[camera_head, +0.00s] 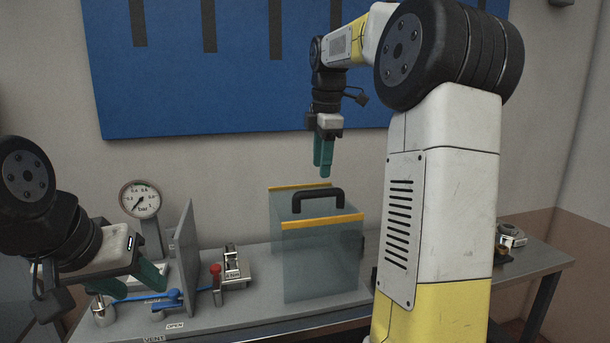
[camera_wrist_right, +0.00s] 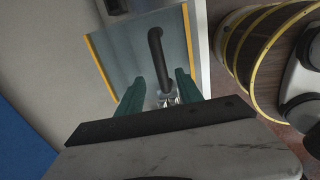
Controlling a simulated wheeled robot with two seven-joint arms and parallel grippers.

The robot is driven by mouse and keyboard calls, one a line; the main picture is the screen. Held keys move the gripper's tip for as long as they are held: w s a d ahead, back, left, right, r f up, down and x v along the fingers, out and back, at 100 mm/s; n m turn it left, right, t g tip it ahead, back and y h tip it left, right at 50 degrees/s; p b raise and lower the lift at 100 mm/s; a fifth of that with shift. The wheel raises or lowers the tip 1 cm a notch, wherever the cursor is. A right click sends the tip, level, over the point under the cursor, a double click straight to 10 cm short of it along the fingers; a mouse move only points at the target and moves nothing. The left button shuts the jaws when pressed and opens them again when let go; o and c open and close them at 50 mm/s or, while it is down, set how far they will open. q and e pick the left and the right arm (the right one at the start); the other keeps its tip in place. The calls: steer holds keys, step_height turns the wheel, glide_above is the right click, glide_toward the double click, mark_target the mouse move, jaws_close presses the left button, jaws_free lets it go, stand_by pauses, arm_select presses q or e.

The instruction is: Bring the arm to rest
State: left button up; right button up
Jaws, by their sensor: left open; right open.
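My right gripper (camera_head: 323,158) hangs pointing down above the clear box cover with the black handle (camera_head: 318,200). Its green fingers are open and empty, and a gap shows between them and the handle. In the right wrist view the open fingers (camera_wrist_right: 160,95) frame the black handle (camera_wrist_right: 158,58) below. My left gripper (camera_head: 132,283) is at the lower left, open, with its green fingers near the blue lever (camera_head: 150,297). I cannot tell whether it touches the lever. My right arm's large white and yellow link fills the right of the head view.
A pressure gauge (camera_head: 140,199) stands at the back left beside an upright grey panel (camera_head: 187,253). A red-knobbed part (camera_head: 215,271) and a small counter (camera_head: 232,264) sit left of the cover. A round device (camera_head: 510,236) lies at the bench's right end.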

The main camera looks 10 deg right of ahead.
steer(key=shift+r, duration=0.25)
steer(key=s+a+f+m+t, duration=0.1)
steer(key=s+a+f+m, duration=0.1)
steer(key=s+m, duration=0.3)
steer(key=s+a+f+m+t+y, duration=0.1)
steer(key=s+a+f+m, duration=0.2)
steer(key=s, duration=0.8)
steer(key=s+a+f+m+t+y, duration=0.1)
steer(key=s+a+f+m+t, duration=0.1)
steer(key=s+f+m, duration=0.3)
steer(key=s+a+m, duration=0.1)
steer(key=s+m, duration=0.2)
steer(key=m, duration=0.1)
steer(key=shift+s+a+f, duration=0.15)
steer(key=shift+s+f, duration=0.1)
steer(key=shift+s, duration=0.15)
